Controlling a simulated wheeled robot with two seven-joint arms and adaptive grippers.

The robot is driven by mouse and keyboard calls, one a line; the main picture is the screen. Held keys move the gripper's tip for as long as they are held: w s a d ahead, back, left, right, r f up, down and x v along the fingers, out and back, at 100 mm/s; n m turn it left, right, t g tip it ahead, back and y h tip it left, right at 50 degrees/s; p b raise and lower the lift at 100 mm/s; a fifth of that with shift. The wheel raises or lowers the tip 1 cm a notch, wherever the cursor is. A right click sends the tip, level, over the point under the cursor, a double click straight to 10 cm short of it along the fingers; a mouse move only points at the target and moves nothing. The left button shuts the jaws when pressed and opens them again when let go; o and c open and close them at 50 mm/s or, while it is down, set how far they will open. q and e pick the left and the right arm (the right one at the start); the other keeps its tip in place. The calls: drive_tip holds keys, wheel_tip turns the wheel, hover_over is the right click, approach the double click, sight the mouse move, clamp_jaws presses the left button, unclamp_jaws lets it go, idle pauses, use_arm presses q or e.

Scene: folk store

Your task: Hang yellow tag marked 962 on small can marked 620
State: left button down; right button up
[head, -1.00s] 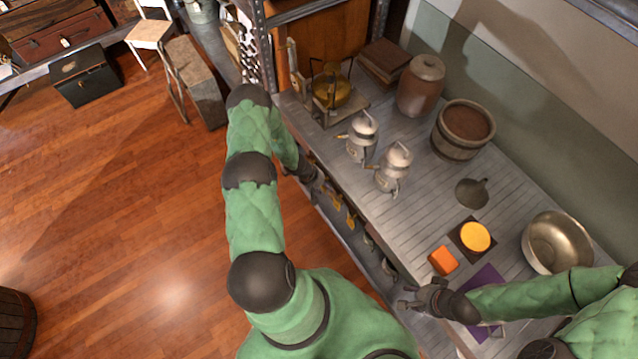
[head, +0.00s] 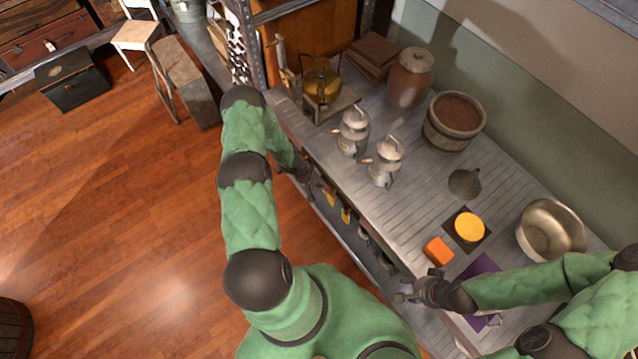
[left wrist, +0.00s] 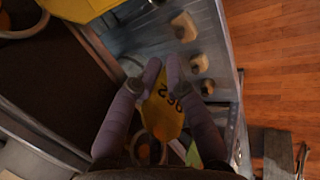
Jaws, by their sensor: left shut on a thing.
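In the left wrist view my left gripper (left wrist: 160,68) is shut on a yellow tag (left wrist: 163,115) with black digits that look like 962, upside down. In the head view my left gripper (head: 326,192) is at the counter's front edge, below the counter top. Two small silver cans with spouts and handles, one farther back (head: 353,133) and one nearer (head: 385,163), stand upright on the counter, beyond this gripper. Their markings cannot be read. My right gripper (head: 404,292) looks open and empty, near the counter's front edge.
More yellow tags (head: 346,215) hang under the counter's edge. The counter (head: 330,142) also carries a brass kettle (head: 322,85), a brown jar (head: 410,78), a wooden tub (head: 455,121), an orange block (head: 438,251) and a metal bowl (head: 550,230).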

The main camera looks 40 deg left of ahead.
idle(0.4)
use_arm(q)
drive_tip(key=shift+w+d+r, duration=0.1)
drive_tip(key=shift+w+d, duration=0.1)
idle(0.3)
drive_tip(key=shift+w+b, duration=0.35)
drive_tip(key=shift+b, duration=0.1)
drive_tip(key=shift+w+r, duration=0.1)
drive_tip(key=shift+w, duration=0.05)
drive_tip(key=shift+s+a, duration=0.2)
drive_tip(key=shift+s, duration=0.1)
drive_tip(key=shift+s+a+b, duration=0.15)
drive_tip(key=shift+s+b, duration=0.25)
drive_tip(key=shift+s, duration=0.25)
